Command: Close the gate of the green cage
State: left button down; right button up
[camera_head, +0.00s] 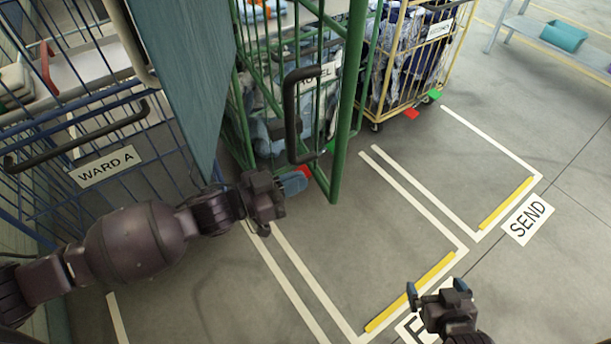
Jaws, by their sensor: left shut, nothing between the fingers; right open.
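The green cage (246,100) stands at the top centre of the head view with bags inside. Its barred gate (341,120) stands swung out toward me, with a black handle (290,115) on it. My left gripper (300,182) is shut and empty, low beside the gate's lower end and below the handle. I cannot tell whether it touches the gate. My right gripper (437,288) is open and empty over the floor at the bottom right, well away from the cage.
A blue cage (60,150) labelled WARD A and a teal panel (185,70) stand left of the green cage. A yellow cage (400,100) stands behind to the right. Marked floor bays (390,220) in front are clear.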

pick_arm(q)
jog(key=shift+x, duration=1.1)
